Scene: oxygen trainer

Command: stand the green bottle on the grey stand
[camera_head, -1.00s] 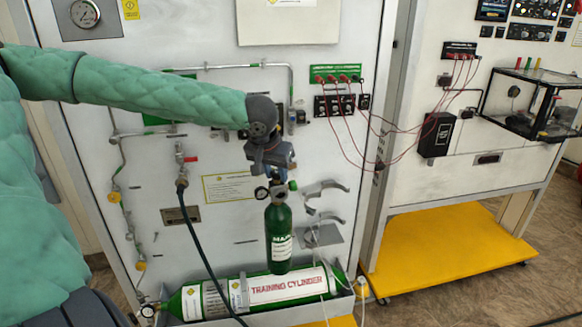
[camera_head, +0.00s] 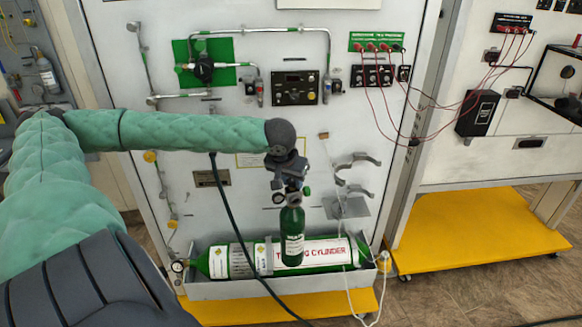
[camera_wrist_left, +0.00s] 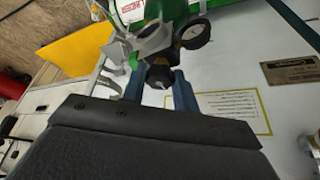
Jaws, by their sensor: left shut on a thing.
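The green bottle (camera_head: 292,228) hangs upright from my left gripper (camera_head: 291,182), which is shut on its valve end. In the left wrist view the two blue fingers (camera_wrist_left: 158,92) sit either side of the dark valve (camera_wrist_left: 162,73), and a small round gauge (camera_wrist_left: 195,33) shows beside it. The grey stand (camera_head: 348,208) is a small plate on the white panel, right of the bottle and level with its upper body. The bottle is apart from the stand in the head view. My right gripper is not in view.
Grey curved clamps (camera_head: 356,180) jut from the panel above the stand. A large green training cylinder (camera_head: 325,251) lies in a grey tray (camera_head: 240,288) behind the bottle's lower part. A dark hose (camera_head: 231,220) hangs left of the bottle. A white cord (camera_head: 352,303) hangs below the tray.

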